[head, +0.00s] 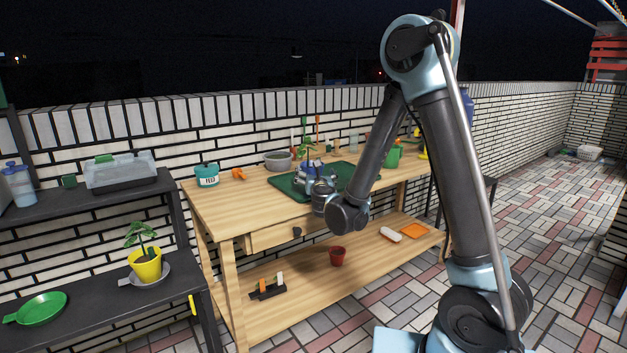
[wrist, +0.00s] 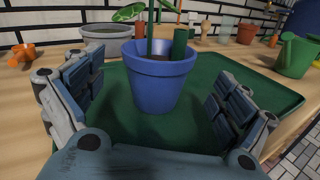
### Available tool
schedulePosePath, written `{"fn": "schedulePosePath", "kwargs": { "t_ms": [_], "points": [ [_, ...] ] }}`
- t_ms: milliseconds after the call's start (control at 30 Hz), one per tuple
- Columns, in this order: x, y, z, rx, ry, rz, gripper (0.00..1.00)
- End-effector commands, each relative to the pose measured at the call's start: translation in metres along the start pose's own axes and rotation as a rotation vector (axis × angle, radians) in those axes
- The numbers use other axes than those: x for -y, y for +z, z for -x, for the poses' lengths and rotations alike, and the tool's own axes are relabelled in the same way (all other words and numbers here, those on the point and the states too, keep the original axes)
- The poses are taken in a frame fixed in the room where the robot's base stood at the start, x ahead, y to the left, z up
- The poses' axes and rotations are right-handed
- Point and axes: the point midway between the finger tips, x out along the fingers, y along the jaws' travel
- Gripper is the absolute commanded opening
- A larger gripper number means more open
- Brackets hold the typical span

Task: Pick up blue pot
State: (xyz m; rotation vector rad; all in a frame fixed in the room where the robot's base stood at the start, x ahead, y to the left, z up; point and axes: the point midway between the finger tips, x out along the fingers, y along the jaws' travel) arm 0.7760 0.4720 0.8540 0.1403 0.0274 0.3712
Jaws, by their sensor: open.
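The blue pot (wrist: 160,82) stands upright on a green tray (wrist: 232,75) in the wrist view, with soil and a plant stem in it. The tray also shows in the head view (head: 342,172) on the wooden workbench. My gripper (wrist: 160,105) is open, with one finger on each side of the pot. Gaps show between both fingers and the pot. In the head view my gripper (head: 312,172) is over the tray, and my arm and gripper hide most of the pot.
A grey bowl (wrist: 107,31) stands behind the pot on the left, and a green watering can (wrist: 292,58) on the right. A teal tin (head: 206,175) and an orange item (head: 239,174) sit at the bench's left.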

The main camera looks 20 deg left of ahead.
Motion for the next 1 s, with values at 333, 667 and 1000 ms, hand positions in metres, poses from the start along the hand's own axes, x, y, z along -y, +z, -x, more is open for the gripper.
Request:
{"fn": "schedulePosePath", "kwargs": {
  "t_ms": [333,667,1000],
  "points": [
    [0.000,0.001,-0.020,0.000,0.000,0.000,0.95],
    [-0.002,0.004,-0.061,0.000,0.000,0.001,0.95],
    [-0.002,0.004,-0.064,0.000,0.000,0.001,0.77]
  ]
}}
